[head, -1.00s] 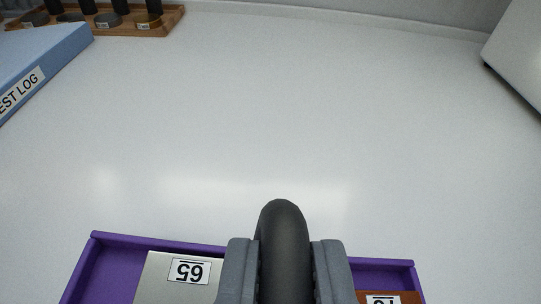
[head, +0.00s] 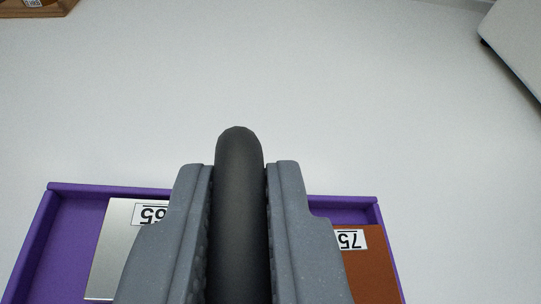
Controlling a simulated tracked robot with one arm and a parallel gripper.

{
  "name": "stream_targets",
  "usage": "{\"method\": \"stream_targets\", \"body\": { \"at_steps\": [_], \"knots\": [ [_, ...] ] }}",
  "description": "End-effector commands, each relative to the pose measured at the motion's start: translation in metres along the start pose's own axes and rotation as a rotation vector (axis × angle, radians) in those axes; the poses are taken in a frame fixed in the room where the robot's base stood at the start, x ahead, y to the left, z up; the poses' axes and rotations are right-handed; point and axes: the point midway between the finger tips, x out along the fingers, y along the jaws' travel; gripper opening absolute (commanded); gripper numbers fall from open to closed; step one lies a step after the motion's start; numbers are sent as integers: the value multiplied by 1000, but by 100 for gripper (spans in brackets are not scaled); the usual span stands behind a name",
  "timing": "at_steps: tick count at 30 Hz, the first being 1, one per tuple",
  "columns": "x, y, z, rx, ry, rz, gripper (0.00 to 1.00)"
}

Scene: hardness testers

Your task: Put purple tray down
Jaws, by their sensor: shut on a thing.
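The purple tray (head: 62,240) is at the bottom of the head view, with its far rim and both side walls showing. A silver block (head: 112,250) labelled 65 lies in its left part, and a brown block (head: 368,270) labelled 75 in its right part; both labels look upside down. My gripper (head: 240,185) is shut on a thick dark handle (head: 240,150) that rises over the middle of the tray. The fingers and handle hide the tray's centre. I cannot tell whether the tray's underside touches the white bench.
The white bench top (head: 300,90) is clear beyond the tray. A wooden rack (head: 40,12) shows at the top left corner. A pale machine housing (head: 518,50) stands at the top right.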

Motion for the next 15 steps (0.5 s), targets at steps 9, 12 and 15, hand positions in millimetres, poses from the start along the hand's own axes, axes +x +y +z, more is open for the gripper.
{"method": "stream_targets", "body": {
  "at_steps": [9, 12, 15],
  "knots": [
    [16, 3, 8, 1, 0, 1, 0],
    [22, 2, 21, 0, 0, 1, 0],
    [25, 1, 29, 0, 0, 0, 0]
  ]
}}
